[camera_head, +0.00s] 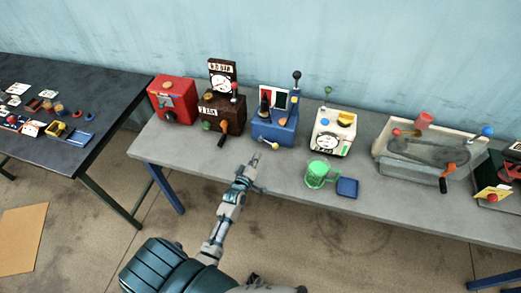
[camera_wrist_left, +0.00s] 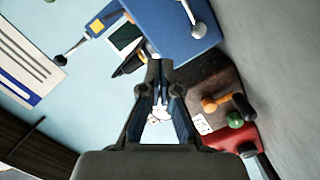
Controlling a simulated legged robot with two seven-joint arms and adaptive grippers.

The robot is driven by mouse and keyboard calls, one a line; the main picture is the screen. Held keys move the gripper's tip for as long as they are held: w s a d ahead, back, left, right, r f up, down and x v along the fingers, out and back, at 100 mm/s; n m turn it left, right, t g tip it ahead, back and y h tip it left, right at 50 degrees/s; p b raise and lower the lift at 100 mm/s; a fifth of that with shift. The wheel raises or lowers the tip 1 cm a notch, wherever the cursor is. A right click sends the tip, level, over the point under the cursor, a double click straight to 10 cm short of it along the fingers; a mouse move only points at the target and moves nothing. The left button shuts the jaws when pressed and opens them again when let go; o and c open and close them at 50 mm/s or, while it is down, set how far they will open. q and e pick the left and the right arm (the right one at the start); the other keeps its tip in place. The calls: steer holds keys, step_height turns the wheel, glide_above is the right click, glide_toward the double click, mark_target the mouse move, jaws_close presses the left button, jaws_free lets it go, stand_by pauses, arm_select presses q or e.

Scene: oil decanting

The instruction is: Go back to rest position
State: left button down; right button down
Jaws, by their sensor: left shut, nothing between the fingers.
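My left gripper (camera_head: 254,162) is over the front part of the grey table (camera_head: 300,190), in front of the blue box (camera_head: 274,128). In the left wrist view its fingers (camera_wrist_left: 160,68) meet at the tips and hold nothing. That view shows the blue box (camera_wrist_left: 178,28) beyond the fingertips and the brown box (camera_wrist_left: 208,85) to the right. My right gripper is in neither view.
Along the table stand a red box (camera_head: 173,99), a brown box with a dial (camera_head: 221,112), a white box (camera_head: 333,132) and a grey tray machine (camera_head: 430,150). A dark table (camera_head: 100,95) stands left.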

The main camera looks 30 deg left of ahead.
arm_select(q)
steer(key=s+d+m, duration=0.1)
steer(key=s+d+f+m+g+h, duration=0.1)
steer(key=d+f+m, duration=0.1)
steer(key=shift+s+d+g, duration=0.3)
steer(key=shift+s+d, duration=0.1)
steer(key=s+d+f+m+g, duration=0.1)
steer(key=s+d+m+g, duration=0.25)
steer(key=s, duration=0.55)
steer(key=s+d+f+m+g+h, duration=0.15)
steer(key=s+m+g, duration=0.25)
steer(key=s, duration=0.6)
steer(key=s+d+f+m+g, duration=0.1)
steer(key=s+d+m+g, duration=0.3)
steer(key=s, duration=0.5)
step_height(320, 180, down, 25)
steer(key=s+g, duration=0.2)
steer(key=s, duration=0.1)
steer(key=s+a+f, duration=0.3)
steer(key=s+f, duration=1.4)
steer(key=shift+s+a+f+g, duration=0.2)
steer(key=shift+s+g, duration=0.15)
steer(key=shift+s, duration=0.05)
